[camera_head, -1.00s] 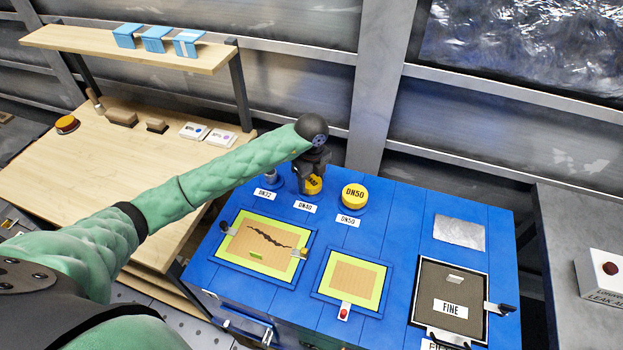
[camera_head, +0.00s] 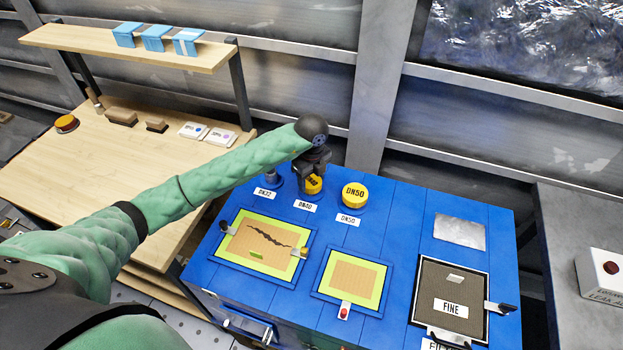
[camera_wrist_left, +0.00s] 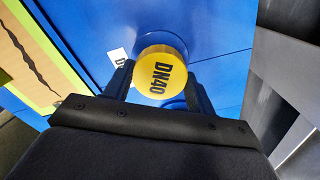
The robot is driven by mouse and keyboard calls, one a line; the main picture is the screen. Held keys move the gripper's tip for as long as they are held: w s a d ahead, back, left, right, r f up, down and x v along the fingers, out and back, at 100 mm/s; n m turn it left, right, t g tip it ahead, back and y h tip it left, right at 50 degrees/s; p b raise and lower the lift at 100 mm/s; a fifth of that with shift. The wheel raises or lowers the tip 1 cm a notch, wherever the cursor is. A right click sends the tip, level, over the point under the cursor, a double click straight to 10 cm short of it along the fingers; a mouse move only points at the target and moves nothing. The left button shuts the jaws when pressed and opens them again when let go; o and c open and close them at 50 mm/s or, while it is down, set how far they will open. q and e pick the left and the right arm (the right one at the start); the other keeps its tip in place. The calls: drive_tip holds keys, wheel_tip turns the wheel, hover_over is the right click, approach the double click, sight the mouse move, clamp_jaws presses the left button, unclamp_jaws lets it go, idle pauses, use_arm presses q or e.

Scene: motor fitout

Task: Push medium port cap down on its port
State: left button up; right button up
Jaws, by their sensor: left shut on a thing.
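The medium port cap (camera_head: 313,185) is yellow and marked DN40. It sits at the DN40 port behind the DN40 label (camera_head: 304,206) on the blue cabinet (camera_head: 395,215). My left gripper (camera_head: 312,178) reaches down over it and is shut on it. In the left wrist view the cap (camera_wrist_left: 161,73) stands between the two dark fingers (camera_wrist_left: 160,88), its round face towards the camera. The port under the cap is mostly hidden, so I cannot tell how far down it sits. My right gripper is not in view.
A larger yellow DN50 cap (camera_head: 355,194) stands just right of my gripper. The DN32 port (camera_head: 272,178) is close on the left. Hatch panels (camera_head: 262,246) and a FINE filter panel (camera_head: 451,300) lie in front. A wooden bench (camera_head: 110,165) is at left.

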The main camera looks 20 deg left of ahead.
use_arm(q)
drive_tip(key=o, duration=1)
